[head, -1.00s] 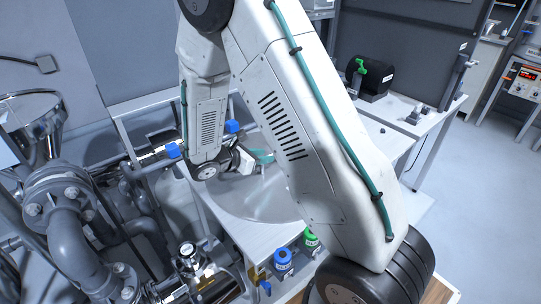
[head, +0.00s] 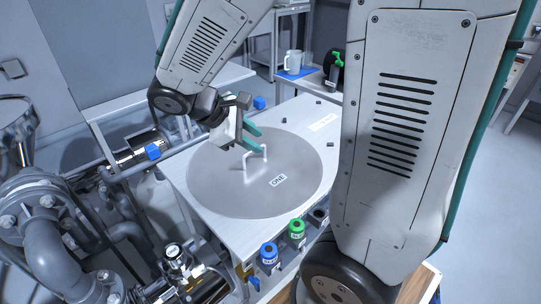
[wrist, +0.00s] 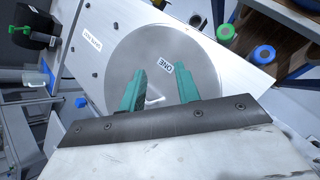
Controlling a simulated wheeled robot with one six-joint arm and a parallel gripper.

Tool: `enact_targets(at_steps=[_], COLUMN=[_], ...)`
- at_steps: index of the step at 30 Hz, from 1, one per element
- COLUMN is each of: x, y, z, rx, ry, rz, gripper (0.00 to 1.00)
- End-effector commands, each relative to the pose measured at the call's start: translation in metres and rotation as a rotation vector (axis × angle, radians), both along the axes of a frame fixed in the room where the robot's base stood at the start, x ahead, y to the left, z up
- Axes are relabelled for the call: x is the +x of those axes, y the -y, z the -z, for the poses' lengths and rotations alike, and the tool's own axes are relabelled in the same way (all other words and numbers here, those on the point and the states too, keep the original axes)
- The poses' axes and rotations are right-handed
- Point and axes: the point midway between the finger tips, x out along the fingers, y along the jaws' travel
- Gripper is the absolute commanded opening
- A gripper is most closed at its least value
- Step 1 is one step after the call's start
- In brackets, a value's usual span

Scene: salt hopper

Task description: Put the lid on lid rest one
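My gripper (head: 252,138) has teal fingers and is at the handle, on the far side of the disc. In the wrist view the fingers (wrist: 158,90) are apart, with the handle showing between them and no grip on it visible. I cannot tell whether the fingertips are level with the handle or above it.
Grey pipes (head: 55,240) crowd the left. A mug (head: 293,62) stands on a blue mat behind.

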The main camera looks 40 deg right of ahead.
Motion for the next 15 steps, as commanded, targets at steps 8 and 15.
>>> enact_targets(at_steps=[8,15], x=[-0.081,-0.128], y=[-0.023,-0.054], z=[-0.044,-0.062], rx=[0.286,0.520], ry=[0.311,0.511], rz=[0.365,0.602], gripper=[0.33,0.33])
